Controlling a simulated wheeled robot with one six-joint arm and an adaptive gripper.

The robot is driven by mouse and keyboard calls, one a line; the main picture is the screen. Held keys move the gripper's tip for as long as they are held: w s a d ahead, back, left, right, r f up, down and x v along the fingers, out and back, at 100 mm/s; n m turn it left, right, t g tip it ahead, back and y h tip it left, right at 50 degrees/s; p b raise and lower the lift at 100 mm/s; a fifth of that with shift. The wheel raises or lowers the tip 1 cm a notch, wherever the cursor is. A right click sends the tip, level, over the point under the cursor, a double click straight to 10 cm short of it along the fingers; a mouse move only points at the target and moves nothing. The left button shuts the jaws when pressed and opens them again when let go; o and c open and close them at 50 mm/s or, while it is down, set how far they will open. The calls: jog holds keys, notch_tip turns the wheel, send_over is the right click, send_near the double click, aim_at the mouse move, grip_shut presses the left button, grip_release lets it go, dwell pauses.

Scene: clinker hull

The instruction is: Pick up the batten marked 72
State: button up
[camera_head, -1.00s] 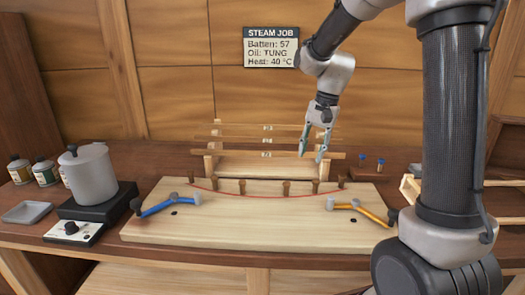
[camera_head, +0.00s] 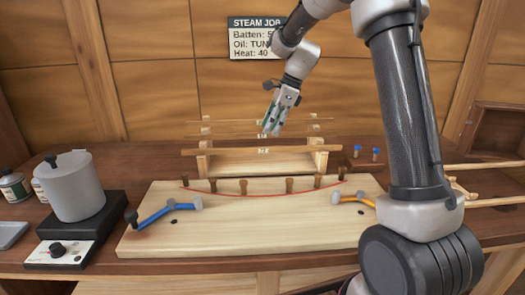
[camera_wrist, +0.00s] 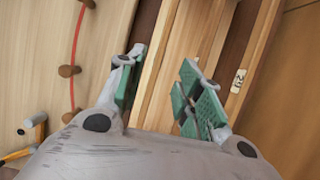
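Three thin wooden battens lie across a wooden rack (camera_head: 321,160) at the back of the bench: a front one (camera_head: 220,152), a middle one (camera_head: 225,136) and a back one (camera_head: 225,122). Their number tags are too small to read in the head view, so I cannot tell which is 72. My gripper (camera_head: 270,130) is open and empty, pointing down over the middle of the rack and partly hiding the battens there. In the wrist view its green-padded fingers (camera_wrist: 160,85) stand apart above pale wood strips. A tag (camera_wrist: 238,80) lies right of the fingers, its number unclear.
A bending board (camera_head: 250,225) with pegs, a red curved line, a blue clamp (camera_head: 165,213) and an orange clamp (camera_head: 355,201) lies in front. A steam pot (camera_head: 72,187) stands left. Small blue-topped pegs (camera_head: 366,154) stand right of the rack. A sign (camera_head: 250,38) is partly covered by my arm.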

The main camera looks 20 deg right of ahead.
aim_at(263, 150)
jog(key=x, duration=0.7)
jog(key=shift+f, duration=0.5)
grip_shut()
